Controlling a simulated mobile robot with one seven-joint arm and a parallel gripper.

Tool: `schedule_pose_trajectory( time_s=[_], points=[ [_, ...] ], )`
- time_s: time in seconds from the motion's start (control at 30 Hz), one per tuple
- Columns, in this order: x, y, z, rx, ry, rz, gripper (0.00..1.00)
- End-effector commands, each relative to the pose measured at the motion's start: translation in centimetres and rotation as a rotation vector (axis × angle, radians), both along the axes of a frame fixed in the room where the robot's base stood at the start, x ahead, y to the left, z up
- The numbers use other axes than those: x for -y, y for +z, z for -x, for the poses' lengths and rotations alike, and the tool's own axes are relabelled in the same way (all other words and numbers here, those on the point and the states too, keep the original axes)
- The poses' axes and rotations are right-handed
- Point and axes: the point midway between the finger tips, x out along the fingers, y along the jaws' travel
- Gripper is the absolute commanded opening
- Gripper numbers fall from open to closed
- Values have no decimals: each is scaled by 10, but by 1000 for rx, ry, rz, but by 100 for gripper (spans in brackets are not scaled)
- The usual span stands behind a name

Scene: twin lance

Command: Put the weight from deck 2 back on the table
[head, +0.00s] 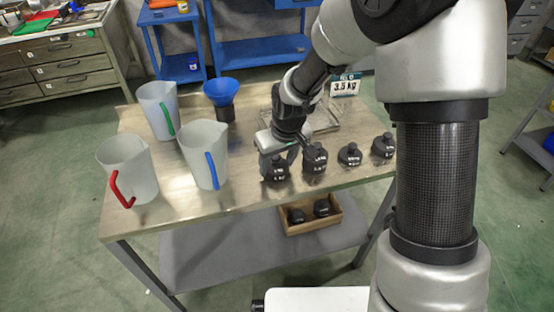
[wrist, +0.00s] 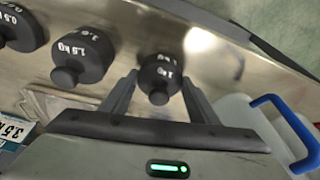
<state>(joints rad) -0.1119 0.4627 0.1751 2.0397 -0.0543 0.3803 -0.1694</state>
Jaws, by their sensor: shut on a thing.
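My gripper (wrist: 158,85) is shut on a dark round-knobbed weight marked 1 kg (wrist: 160,72), with one finger on each side of it. In the head view the gripper (head: 279,158) is over the tabletop near its front edge, and the held weight (head: 276,173) is at the left end of a row of dark weights. The weight is at or just above the table; I cannot tell if it touches. A wire-framed tray (head: 328,122) stands behind the row, partly hidden by my arm. I cannot tell which part is deck 2.
To the held weight's right are the 1.5 kg weight (wrist: 85,55) and two more (head: 349,155) (head: 384,146). A 3.5 kg sign (head: 345,86) stands behind. Jugs (head: 204,153) and a blue funnel (head: 221,92) stand left. A wooden crate (head: 313,229) with two weights is on the lower shelf.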

Motion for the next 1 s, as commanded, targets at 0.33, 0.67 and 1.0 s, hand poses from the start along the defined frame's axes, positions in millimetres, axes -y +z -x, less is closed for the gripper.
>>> schedule_pose_trajectory(
  time_s=[0.33, 0.67, 1.0],
  points=[
    [0, -2, 0, 0, 0, 0, 74],
    [0, 3, 0, 0, 0, 0, 74],
    [8, 65, 14, 4, -1, 0, 74]
  ],
)
